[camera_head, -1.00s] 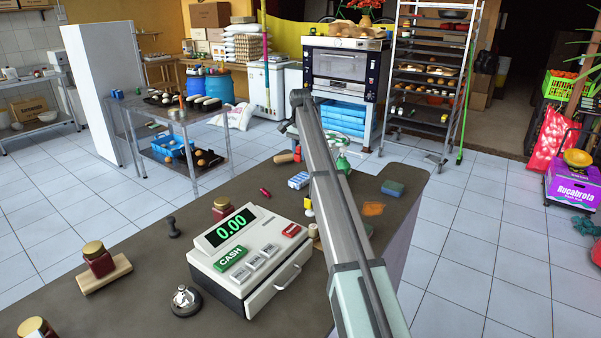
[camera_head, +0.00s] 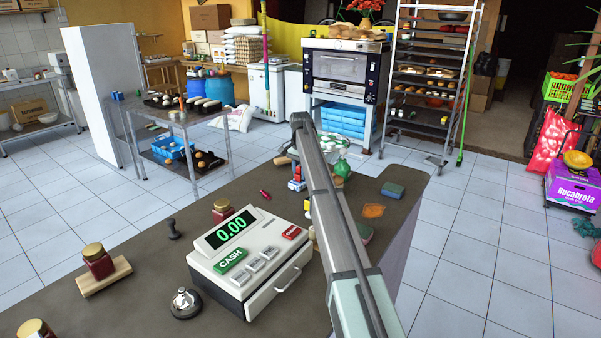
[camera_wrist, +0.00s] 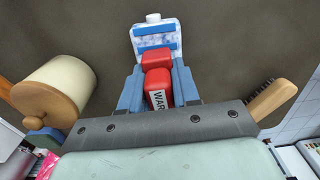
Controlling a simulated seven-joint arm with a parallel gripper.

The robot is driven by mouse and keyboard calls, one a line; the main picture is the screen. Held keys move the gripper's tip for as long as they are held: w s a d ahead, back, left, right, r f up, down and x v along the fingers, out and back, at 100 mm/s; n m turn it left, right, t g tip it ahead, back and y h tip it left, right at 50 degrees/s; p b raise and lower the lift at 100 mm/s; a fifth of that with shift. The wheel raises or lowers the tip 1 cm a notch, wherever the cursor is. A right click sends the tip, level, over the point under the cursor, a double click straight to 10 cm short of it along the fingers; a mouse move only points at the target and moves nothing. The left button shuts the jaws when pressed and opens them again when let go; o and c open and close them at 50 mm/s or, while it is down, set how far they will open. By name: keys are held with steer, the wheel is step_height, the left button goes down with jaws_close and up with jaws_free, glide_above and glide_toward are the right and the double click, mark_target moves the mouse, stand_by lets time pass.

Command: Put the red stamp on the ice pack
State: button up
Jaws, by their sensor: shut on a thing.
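The red stamp (camera_wrist: 157,72), with a white label reading "WAR", is between the blue fingers of my gripper (camera_wrist: 158,88) in the wrist view. My gripper is shut on it. The ice pack (camera_wrist: 143,42), white and blue with a white cap, lies beyond the stamp, which hides its near part. In the head view the red stamp (camera_head: 297,173) shows just above the ice pack (camera_head: 295,186) in the picture, left of my arm. I cannot tell whether stamp and pack touch.
A cash register (camera_head: 250,260) stands nearer on the dark counter. A pale wooden cylinder with a knob (camera_wrist: 60,90) is left of my gripper in the wrist view, and a brush (camera_wrist: 272,98) is right. A blue-green sponge (camera_head: 392,190) lies near the counter's right edge.

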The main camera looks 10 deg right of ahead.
mark_target(300, 165)
steer(key=o, duration=1.1)
steer(key=shift+c, duration=0.2)
step_height(300, 165, up, 12)
steer(key=shift+r, duration=0.1)
